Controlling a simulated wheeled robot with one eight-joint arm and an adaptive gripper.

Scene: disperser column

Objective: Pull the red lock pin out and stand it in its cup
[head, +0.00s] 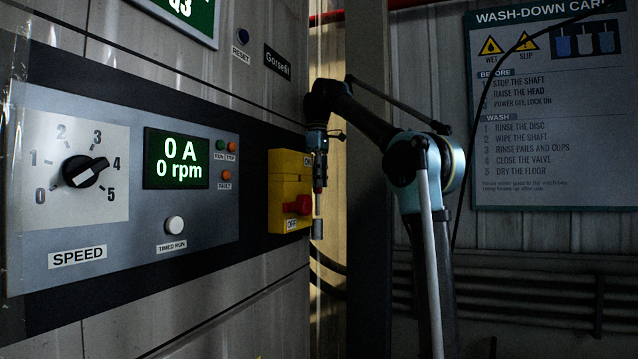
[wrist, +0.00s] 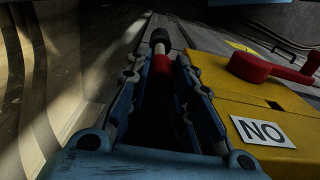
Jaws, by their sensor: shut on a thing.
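My gripper (head: 318,180) points down just right of the yellow switch box in the head view. In the wrist view my gripper (wrist: 160,80) has its two blue fingers closed around the red lock pin (wrist: 161,65). Past the red part come a pale stretch and a dark cylindrical end. The pin shows small in the head view (head: 318,189), with a thin pale length and a grey cylinder below it, hanging about upright. Whether that grey cylinder belongs to the pin I cannot tell. I cannot make out a cup.
The yellow switch box (head: 290,190) with its red handle (head: 298,205) is close on the left, and in the wrist view the box (wrist: 285,150) lies to the right. The speed panel (head: 120,190) is farther left. A dark post (head: 368,250) stands behind my arm.

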